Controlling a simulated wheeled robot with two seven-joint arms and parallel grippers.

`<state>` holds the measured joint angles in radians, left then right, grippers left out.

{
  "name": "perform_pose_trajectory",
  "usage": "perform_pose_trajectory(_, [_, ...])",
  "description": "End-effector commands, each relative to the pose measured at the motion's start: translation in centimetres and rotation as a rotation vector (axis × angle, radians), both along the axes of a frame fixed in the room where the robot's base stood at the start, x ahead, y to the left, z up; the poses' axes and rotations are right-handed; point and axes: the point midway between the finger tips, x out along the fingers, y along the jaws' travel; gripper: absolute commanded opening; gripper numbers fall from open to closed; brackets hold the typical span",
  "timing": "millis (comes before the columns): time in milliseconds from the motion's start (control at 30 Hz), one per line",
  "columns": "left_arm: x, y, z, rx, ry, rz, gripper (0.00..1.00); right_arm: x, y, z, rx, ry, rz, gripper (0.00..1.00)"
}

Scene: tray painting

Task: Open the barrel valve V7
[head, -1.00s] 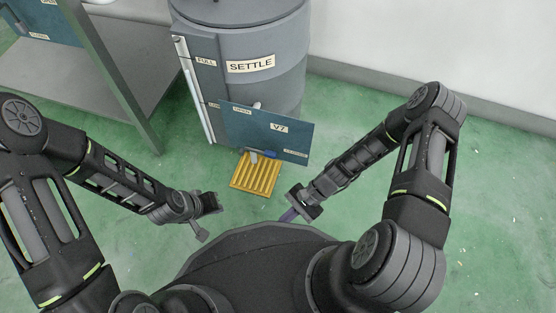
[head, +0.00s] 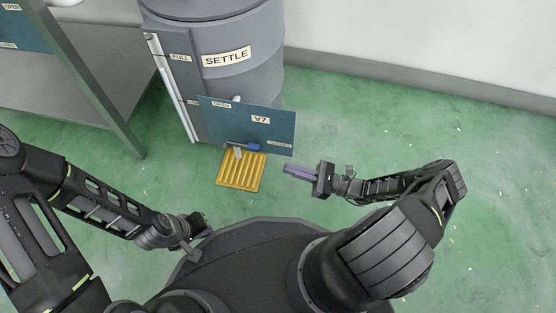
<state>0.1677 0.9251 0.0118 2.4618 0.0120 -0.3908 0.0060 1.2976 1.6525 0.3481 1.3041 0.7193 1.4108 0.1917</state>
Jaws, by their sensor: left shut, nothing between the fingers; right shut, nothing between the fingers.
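The V7 valve panel (head: 270,135) is a blue plate in front of the grey SETTLE barrel (head: 240,68). It carries an OPEN label (head: 221,104) at upper left and a label that seems to read CLOSED (head: 279,145) at lower right. The valve's blue-ended lever (head: 253,147) lies roughly level at the plate's lower edge, pointing right toward that lower label. My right gripper (head: 286,169) is shut and empty, its purple fingers pointing left, below and right of the lever and apart from it. My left gripper (head: 203,222) is shut and empty at lower left, away from the valve.
A yellow ribbed grate (head: 239,180) lies on the green floor below the valve. A white gauge tube (head: 171,88) runs up the barrel's left side. A grey table (head: 95,95) stands at left. A wall (head: 430,60) is behind. The floor at right is clear.

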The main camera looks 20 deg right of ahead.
Motion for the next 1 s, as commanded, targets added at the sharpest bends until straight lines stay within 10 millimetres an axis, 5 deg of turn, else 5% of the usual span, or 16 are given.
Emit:
perform_pose_trajectory(567, [-0.1,0.0,0.3,0.001,0.0,-0.001,0.0,5.0,8.0,2.3,0.001,0.0,0.003,0.0])
perform_pose_trajectory(800, [-0.1,0.0,0.5,0.001,0.0,-0.001,0.0,4.9,7.8,5.7,-0.002,0.001,0.001,0.0])
perform_pose_trajectory(1000, [-0.1,0.0,0.5,0.001,0.0,-0.001,0.0,4.9,7.8,6.3,-0.003,0.001,0.001,0.0])
